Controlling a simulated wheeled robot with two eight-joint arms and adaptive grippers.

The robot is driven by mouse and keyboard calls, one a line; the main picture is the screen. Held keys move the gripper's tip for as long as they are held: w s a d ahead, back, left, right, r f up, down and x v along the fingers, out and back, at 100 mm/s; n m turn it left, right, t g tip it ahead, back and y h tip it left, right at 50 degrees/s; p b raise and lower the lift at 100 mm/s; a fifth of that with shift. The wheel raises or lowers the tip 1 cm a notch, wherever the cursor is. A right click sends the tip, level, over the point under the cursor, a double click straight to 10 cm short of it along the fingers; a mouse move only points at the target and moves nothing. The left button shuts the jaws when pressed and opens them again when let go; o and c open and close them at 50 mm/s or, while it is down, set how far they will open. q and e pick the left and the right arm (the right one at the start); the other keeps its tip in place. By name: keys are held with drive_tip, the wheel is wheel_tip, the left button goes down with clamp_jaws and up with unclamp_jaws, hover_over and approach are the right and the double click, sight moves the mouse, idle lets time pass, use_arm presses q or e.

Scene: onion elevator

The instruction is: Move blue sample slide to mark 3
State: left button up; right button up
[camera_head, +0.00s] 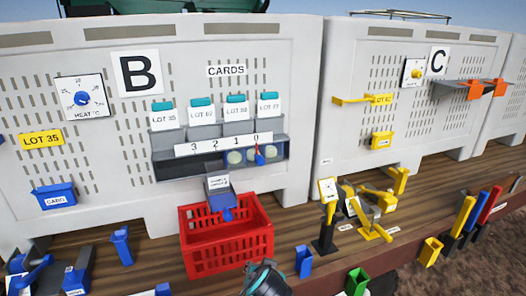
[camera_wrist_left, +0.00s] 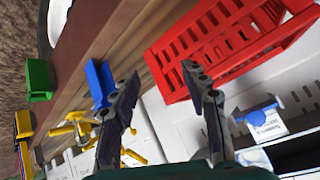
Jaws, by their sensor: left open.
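A white mark strip (camera_head: 222,144) reading 3, 2, 1, 0 from left to right runs along the grey card rack under sign B. A small blue piece with a red pointer (camera_head: 259,157) sits under mark 0, at the strip's right end. A blue-grey box with a white label (camera_head: 218,183) and a blue tab hangs below the rack's left part; its label is too small to read surely. It also shows in the left wrist view (camera_wrist_left: 262,116). My left gripper (camera_head: 266,278) is low in front of the red crate, below the strip. Its fingers are open and empty in the wrist view (camera_wrist_left: 162,80).
The red crate (camera_head: 228,250) stands on the wooden bench under the rack. A blue holder (camera_head: 303,261) and a green bin (camera_head: 356,283) are right of my gripper. Yellow and black tools (camera_head: 365,217) stand further right.

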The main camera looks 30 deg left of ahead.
use_arm(q)
drive_tip(key=w+a+r+n+t+y+p, duration=0.1)
drive_tip(key=w+a+r+y+p, duration=0.15)
drive_tip(key=w+r+p, duration=0.35)
drive_tip(key=w+a+r+n+y+p, duration=0.1)
drive_tip(key=w+a+r+y+p, duration=0.15)
drive_tip(key=r, duration=0.45)
drive_tip(key=n+t+y+p, duration=0.1)
drive_tip(key=t+y+p, duration=0.2)
drive_tip(key=p, duration=0.2)
approach(261, 163)
drive_tip(key=x, duration=0.4)
drive_tip(key=shift+w+n, duration=0.1)
drive_tip(key=shift+n, duration=0.2)
drive_tip(key=x, duration=0.7)
drive_tip(key=shift+a+p, duration=0.15)
drive_tip(key=shift+p, duration=0.25)
